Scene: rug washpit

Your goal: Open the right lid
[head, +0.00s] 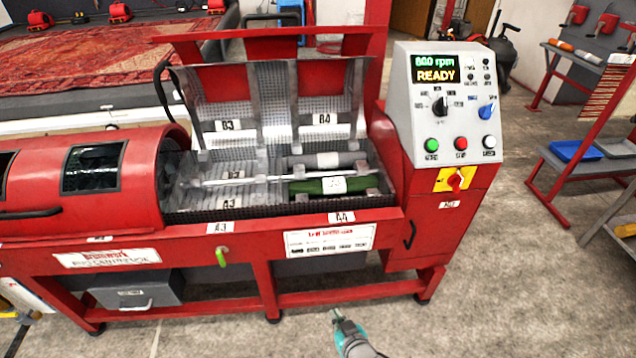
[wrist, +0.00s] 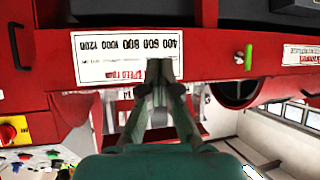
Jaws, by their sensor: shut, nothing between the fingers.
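The right lid (head: 309,94) of the red rug centrifuge (head: 190,245) stands raised and tilted back in the head view. Its perforated metal inside, with labels B3 and B4, faces me. Below it the basket (head: 233,209) is exposed, with a grey roll (head: 328,160) and a green roll (head: 318,185) in it. The left lid (head: 88,178), red with dark windows, is down. My gripper (head: 336,314) is low in front of the machine, apart from the lid. In the wrist view my gripper (wrist: 160,72) is shut and empty, before the white speed label (wrist: 115,57).
The control panel (head: 447,95) at right reads READY. A green-handled lever (head: 222,257) hangs on the front rail and also shows in the wrist view (wrist: 249,58). A shelf rack (head: 575,170) stands far right. The floor (head: 490,290) at front right is clear.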

